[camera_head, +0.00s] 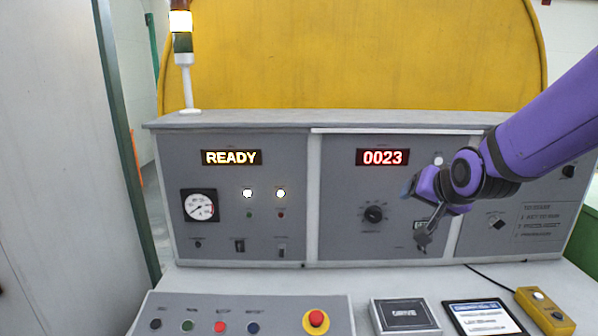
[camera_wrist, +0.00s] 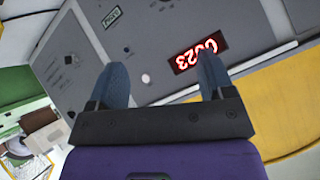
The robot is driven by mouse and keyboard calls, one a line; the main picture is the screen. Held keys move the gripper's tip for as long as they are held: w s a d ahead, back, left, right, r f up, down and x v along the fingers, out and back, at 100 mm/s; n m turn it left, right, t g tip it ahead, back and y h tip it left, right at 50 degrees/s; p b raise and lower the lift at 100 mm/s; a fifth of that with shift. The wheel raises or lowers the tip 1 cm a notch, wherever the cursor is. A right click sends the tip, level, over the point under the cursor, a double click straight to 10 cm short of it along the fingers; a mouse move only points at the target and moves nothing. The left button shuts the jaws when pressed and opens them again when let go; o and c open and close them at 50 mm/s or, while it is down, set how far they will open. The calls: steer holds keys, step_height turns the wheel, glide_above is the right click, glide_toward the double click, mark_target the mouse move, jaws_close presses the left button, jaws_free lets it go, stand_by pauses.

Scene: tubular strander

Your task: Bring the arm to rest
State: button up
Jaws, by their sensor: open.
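My gripper (camera_head: 424,238) is at the end of my purple arm, in front of the right half of the grey control panel (camera_head: 335,225). In the wrist view my gripper (camera_wrist: 163,85) shows two blue-grey fingers spread apart, with nothing between them. The panel face lies beyond the fingertips, with the red 0023 display (camera_wrist: 195,55) near the right finger. In the head view that display (camera_head: 382,157) is left of my gripper. My wrist hides part of the panel; I cannot tell the exact gap to it.
A sloped desk box (camera_head: 250,299) with several buttons and a red emergency stop (camera_head: 316,321) lies in front. A DRIVE box (camera_head: 404,315), a tablet (camera_head: 484,319) and a yellow pendant (camera_head: 545,311) lie to its right. A signal tower (camera_head: 182,60) stands on the panel's top left.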

steer(key=s+d+r+n+g, duration=0.1)
steer(key=s+r, duration=0.1)
steer(key=s, duration=0.6)
steer(key=s+d+r+n+g, duration=0.2)
steer(key=s, duration=0.6)
steer(key=s+d+r+n+g, duration=0.1)
steer(key=s+r+g, duration=0.1)
steer(key=s, duration=0.7)
steer(key=shift+d+r+n+h, duration=0.4)
